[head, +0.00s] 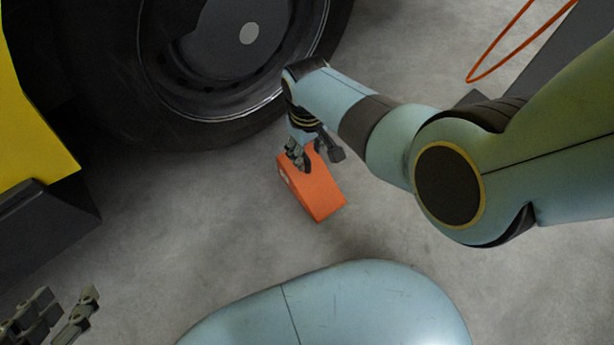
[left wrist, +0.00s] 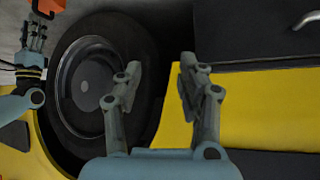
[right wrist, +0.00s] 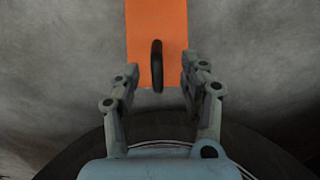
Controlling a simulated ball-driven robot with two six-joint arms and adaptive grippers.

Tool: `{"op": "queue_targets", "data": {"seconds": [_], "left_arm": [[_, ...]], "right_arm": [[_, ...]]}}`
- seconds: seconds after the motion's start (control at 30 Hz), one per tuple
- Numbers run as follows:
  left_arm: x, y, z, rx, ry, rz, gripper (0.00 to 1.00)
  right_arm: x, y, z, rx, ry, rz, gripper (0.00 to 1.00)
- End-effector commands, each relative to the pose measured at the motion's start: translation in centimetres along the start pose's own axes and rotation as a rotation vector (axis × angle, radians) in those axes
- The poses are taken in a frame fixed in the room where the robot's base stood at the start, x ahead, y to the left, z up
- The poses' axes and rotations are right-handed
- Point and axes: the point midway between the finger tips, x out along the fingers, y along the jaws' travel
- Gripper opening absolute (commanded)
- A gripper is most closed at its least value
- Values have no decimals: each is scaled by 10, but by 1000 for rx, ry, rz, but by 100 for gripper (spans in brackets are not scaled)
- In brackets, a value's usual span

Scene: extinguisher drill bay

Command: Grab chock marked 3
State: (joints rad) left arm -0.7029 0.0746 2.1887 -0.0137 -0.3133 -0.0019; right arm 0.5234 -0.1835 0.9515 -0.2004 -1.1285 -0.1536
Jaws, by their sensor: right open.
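An orange wedge-shaped chock (head: 318,192) lies on the floor near the big tire. A pale mark on its left side is too small to read. My right gripper (head: 306,154) is above its tire-side end. In the right wrist view the chock (right wrist: 157,22) has a dark upright handle (right wrist: 157,66), which stands between the two open fingers (right wrist: 160,78); I see a gap on each side. My left gripper (head: 58,318) is at the lower left, open and empty (left wrist: 160,80). In the left wrist view the chock (left wrist: 50,5) is partly cut off at the top.
The large black tire (head: 225,125) stands beside the chock, with a yellow vehicle body (head: 30,130) to the left. An orange cable loop (head: 500,55) lies at the upper right. The grey concrete floor (head: 180,225) is clear between the left gripper and the chock.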

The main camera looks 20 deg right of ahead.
Motion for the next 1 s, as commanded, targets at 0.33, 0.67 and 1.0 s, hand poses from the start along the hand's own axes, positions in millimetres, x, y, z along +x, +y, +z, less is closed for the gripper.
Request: {"op": "queue_targets", "data": {"seconds": [0.33, 0.67, 1.0], "left_arm": [[1, 3, 13, 6, 98, 0, 40], [1, 5, -34, 27, 387, 0, 40], [-12, 6, -117, 57, 708, 0, 40]], "right_arm": [[14, 1, -2, 0, -1, 0, 44], [30, 4, -5, 0, -1, 0, 44], [43, 5, -7, 0, 0, 0, 44]]}}
